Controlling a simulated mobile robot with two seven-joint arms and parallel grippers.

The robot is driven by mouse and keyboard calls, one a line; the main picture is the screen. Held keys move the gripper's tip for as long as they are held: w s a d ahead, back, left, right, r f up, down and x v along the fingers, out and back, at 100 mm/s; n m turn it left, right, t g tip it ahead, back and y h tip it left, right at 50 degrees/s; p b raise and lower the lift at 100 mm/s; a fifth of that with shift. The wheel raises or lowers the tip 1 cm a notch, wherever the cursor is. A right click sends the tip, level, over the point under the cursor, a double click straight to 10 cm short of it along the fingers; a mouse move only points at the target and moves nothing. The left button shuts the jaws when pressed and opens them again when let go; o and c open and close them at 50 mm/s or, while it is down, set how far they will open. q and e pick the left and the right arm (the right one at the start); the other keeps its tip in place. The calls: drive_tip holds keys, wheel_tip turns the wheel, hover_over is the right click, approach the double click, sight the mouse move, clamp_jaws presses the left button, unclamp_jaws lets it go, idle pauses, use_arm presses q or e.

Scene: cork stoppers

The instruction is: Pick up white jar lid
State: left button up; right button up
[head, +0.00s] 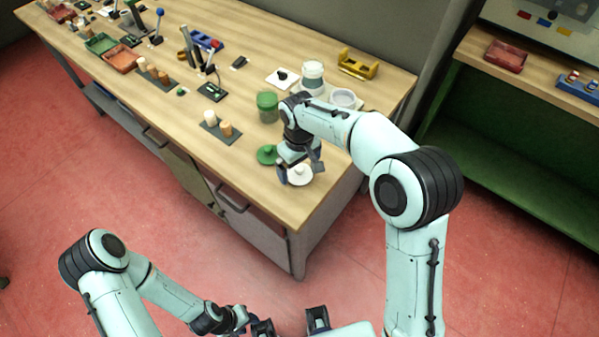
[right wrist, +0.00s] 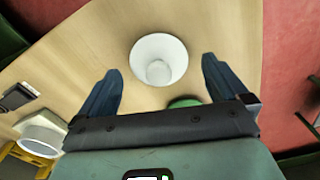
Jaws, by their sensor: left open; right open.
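The white jar lid (head: 301,179) lies on the wooden table near its front right corner, knob up. In the right wrist view the white jar lid (right wrist: 160,48) is a round white disc with a central knob. My right gripper (head: 300,172) is over it, open, and partly covers it in the head view. In the right wrist view the open fingers (right wrist: 161,68) are on either side of the lid, with gaps between. My left gripper (head: 290,322) is open and empty at the bottom of the head view, away from the table.
A green lid (head: 266,155) lies just left of the white lid. A green jar (head: 267,107), a white jar (head: 312,76) and a white round container (head: 343,98) stand behind. A yellow holder (head: 358,64) is at the back. Cork stoppers (head: 211,117) sit on a dark board to the left.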

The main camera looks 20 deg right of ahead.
drive_tip(key=shift+f, duration=0.75)
drive_tip(key=c, duration=1)
drive_tip(key=shift+r, duration=0.1)
